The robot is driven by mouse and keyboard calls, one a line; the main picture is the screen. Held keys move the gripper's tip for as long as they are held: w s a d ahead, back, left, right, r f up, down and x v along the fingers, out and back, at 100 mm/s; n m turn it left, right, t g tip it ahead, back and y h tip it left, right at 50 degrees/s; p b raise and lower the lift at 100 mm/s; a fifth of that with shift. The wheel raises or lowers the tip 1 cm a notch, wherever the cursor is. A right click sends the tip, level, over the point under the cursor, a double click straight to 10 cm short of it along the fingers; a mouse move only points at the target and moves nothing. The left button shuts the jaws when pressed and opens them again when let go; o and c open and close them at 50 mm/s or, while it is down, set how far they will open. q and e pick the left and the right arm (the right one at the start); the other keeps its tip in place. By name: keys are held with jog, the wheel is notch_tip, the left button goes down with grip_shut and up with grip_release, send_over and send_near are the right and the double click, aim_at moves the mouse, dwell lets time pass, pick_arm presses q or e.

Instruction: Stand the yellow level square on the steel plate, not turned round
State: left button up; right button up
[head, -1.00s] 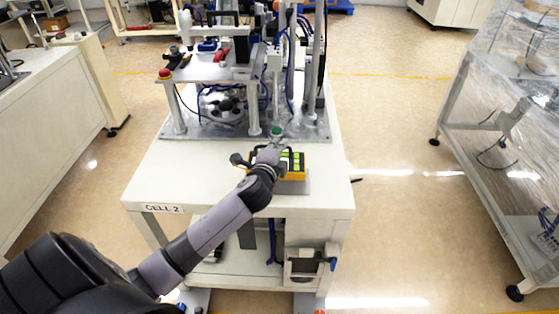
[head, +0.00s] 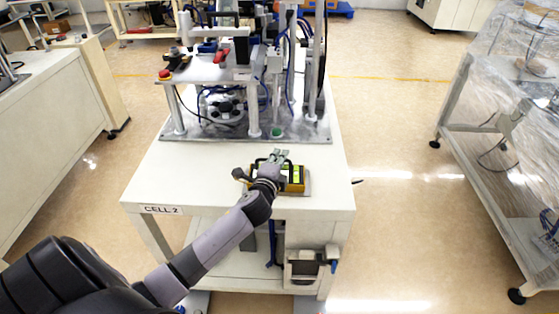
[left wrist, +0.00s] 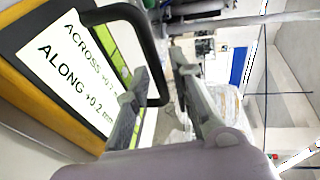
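The yellow level (head: 293,186), with a black top and green vials, appears to rest on the steel plate (head: 307,184) near the table's front edge. My wrist hides part of both. In the left wrist view the level (left wrist: 22,75) fills the left side, with its black handle (left wrist: 152,40) and a white label reading ACROSS and ALONG. My left gripper (head: 280,153) is over the level; in the left wrist view its fingers (left wrist: 160,68) are apart, with part of the handle appearing between them. Whether they touch it I cannot tell. My right gripper is not in view.
The white CELL 2 table (head: 180,180) is clear to the left of the plate. Behind stands a machine on a metal base (head: 305,130), with posts, cables and a green button (head: 276,132). A wrapped rack (head: 480,135) stands at the right.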

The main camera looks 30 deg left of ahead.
pick_arm(q)
jog(key=shift+o, duration=0.4)
jog(key=shift+s+r, duration=0.1)
jog(key=v, duration=1.2)
